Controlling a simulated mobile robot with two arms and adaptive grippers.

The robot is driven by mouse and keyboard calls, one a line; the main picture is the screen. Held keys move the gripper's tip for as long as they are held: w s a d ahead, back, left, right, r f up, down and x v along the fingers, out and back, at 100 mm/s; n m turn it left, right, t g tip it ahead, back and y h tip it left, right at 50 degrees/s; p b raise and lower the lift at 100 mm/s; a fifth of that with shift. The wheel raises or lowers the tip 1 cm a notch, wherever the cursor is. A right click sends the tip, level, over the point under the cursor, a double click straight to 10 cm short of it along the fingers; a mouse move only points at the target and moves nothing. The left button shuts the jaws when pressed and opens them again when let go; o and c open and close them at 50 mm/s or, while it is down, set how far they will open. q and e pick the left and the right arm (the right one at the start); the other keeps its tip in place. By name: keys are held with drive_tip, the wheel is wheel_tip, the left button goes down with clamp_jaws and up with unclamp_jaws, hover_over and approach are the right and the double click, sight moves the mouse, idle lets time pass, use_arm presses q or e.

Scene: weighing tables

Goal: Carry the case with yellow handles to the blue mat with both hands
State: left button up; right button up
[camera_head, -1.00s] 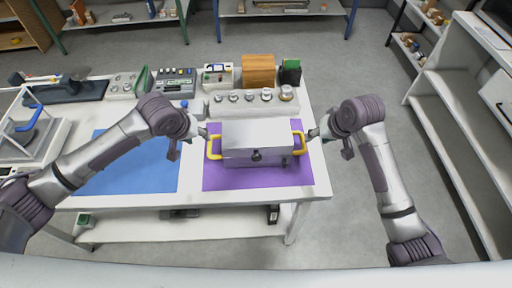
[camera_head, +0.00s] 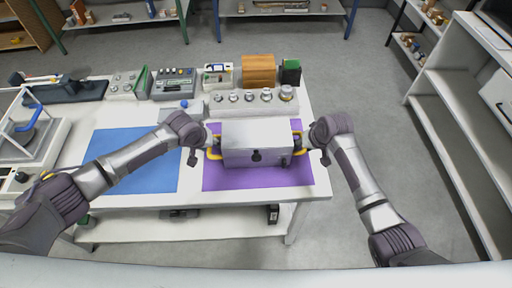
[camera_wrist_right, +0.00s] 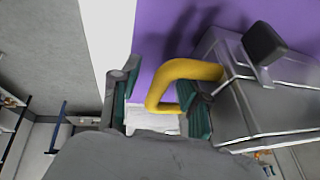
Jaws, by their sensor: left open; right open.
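The silver case (camera_head: 257,144) with yellow handles rests on the purple mat (camera_head: 240,182). The blue mat (camera_head: 135,160) lies bare to its left. My left gripper (camera_head: 211,143) is at the left yellow handle (camera_head: 214,154), and its fingers are mostly hidden in the head view. My right gripper (camera_head: 308,143) is at the right handle. In the right wrist view, the fingers of my right gripper (camera_wrist_right: 163,103) are open, with the yellow handle (camera_wrist_right: 185,75) between them, close to the finger on the case side.
A row of metal weights (camera_head: 250,96) stands behind the case. A wooden block (camera_head: 258,71), a green-and-black box (camera_head: 290,71) and instruments (camera_head: 174,83) line the table's back. A balance (camera_head: 35,140) stands at the left. Shelving (camera_head: 455,130) is at the right, across open floor.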

use_arm(q)
clamp_jaws()
use_arm(e)
clamp_jaws()
